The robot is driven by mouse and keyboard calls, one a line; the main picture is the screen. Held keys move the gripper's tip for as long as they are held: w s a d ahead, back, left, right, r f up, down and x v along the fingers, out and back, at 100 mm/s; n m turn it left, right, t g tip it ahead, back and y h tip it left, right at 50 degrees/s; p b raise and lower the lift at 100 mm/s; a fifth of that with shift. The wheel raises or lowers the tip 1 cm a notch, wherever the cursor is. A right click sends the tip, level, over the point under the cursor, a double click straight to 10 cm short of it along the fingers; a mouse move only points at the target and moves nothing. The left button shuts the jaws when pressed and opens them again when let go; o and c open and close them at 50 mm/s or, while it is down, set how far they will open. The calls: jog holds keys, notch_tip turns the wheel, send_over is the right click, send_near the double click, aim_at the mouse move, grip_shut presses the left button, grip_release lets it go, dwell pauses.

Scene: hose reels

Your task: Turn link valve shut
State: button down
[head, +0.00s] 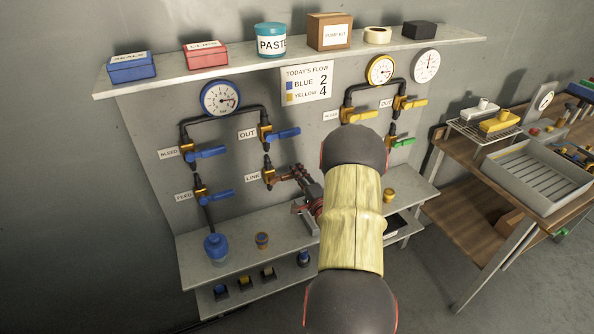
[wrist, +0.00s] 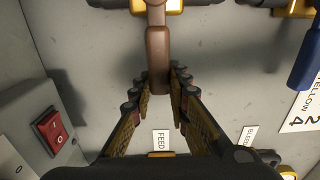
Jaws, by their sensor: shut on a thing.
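The link valve (head: 268,177) is a brass body on the wall panel, right of its LINK label (head: 252,178). Its brown lever shows in the wrist view (wrist: 158,50), running from the brass body (wrist: 172,5) at the top edge down between my fingers. In the head view the lever points right from the body, partly hidden by my fingers. My gripper (wrist: 160,88) is shut on the outer part of the lever, with a finger on each side. In the head view my gripper (head: 304,183) is at the panel, just right of the valve, partly covered by my arm.
Blue-handled valves (head: 282,134) sit above and left of the link valve; yellow-handled ones (head: 362,115) and a green one (head: 403,142) are to the right. A lower shelf (head: 190,258) with caps runs beneath. A red switch (wrist: 50,131) sits left in the wrist view.

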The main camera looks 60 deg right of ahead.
jog(key=shift+f, duration=0.25)
jog(key=c, duration=1.7)
grip_release()
jog(key=shift+s, duration=0.1)
jog(key=v, duration=1.1)
jog(key=shift+s+a, duration=0.15)
jog(key=shift+s, duration=0.2)
